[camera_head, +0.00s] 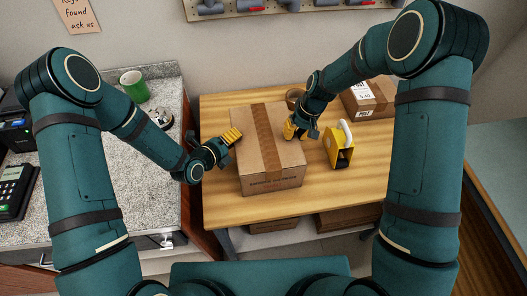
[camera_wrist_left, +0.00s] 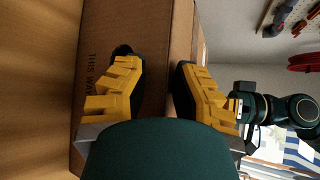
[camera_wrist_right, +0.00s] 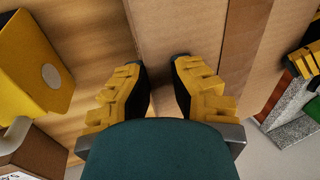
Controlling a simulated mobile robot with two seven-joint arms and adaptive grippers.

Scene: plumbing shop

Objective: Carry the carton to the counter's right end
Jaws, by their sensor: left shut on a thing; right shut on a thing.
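The brown carton (camera_head: 268,165), closed with a strip of tape, stands upright on the wooden top (camera_head: 345,188). My left gripper (camera_head: 232,137) is shut on the carton at its left side. In the left wrist view its yellow fingers (camera_wrist_left: 155,72) lie on the carton (camera_wrist_left: 150,28), beside a dark hand hole and printed text. My right gripper (camera_head: 291,130) is shut on the carton at its right side, towards the back. The right wrist view shows its fingers (camera_wrist_right: 160,78) against the carton (camera_wrist_right: 180,30). The exact grip points are partly hidden by the fingers.
A speckled counter (camera_head: 85,195) with a green mug (camera_head: 134,84) and card terminal (camera_head: 14,190) is at left. Boxes sit below.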

